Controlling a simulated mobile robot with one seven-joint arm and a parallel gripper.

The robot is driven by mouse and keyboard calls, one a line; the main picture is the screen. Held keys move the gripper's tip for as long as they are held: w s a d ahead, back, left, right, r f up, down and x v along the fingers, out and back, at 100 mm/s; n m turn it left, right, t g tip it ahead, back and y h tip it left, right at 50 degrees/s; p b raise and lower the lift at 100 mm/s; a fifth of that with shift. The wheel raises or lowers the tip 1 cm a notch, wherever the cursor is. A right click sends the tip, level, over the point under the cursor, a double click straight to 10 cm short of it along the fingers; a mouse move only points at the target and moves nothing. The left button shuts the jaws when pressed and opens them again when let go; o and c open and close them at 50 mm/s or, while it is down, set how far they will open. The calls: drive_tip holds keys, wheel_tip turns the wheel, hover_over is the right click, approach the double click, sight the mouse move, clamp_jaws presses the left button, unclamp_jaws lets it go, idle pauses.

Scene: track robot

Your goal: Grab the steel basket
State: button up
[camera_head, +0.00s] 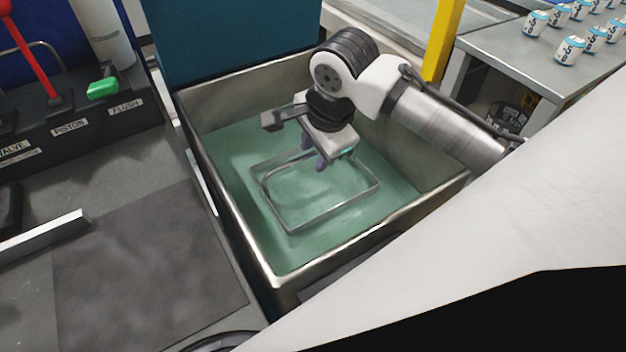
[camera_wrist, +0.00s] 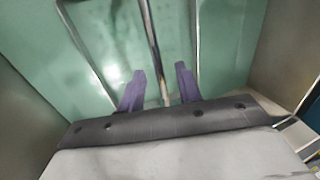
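The steel basket (camera_head: 335,209) is a thin rectangular frame in the green liquid of a steel tank (camera_head: 232,238). In the wrist view, one side rail of the basket (camera_wrist: 88,52) runs down the left and another down the right. My gripper (camera_head: 314,160) is over the far part of the basket, pointing down. In the wrist view my gripper (camera_wrist: 160,71) is open, with its two purple fingers apart. A metal bar, seemingly the basket's handle, runs between the fingers, with visible gaps on both sides. Whether the fingers reach below the bar cannot be told.
The tank walls stand close around my gripper. A teal panel (camera_head: 235,38) rises behind the tank. A yellow post (camera_head: 441,40) and a metal table (camera_head: 520,60) with several labelled cans (camera_head: 570,50) are at the right. A control panel (camera_head: 70,125) is at the left.

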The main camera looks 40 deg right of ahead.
drive_tip(key=x, duration=0.3)
drive_tip(key=shift+a, duration=0.15)
drive_tip(key=shift+c, duration=0.4)
clamp_jaws()
idle(0.8)
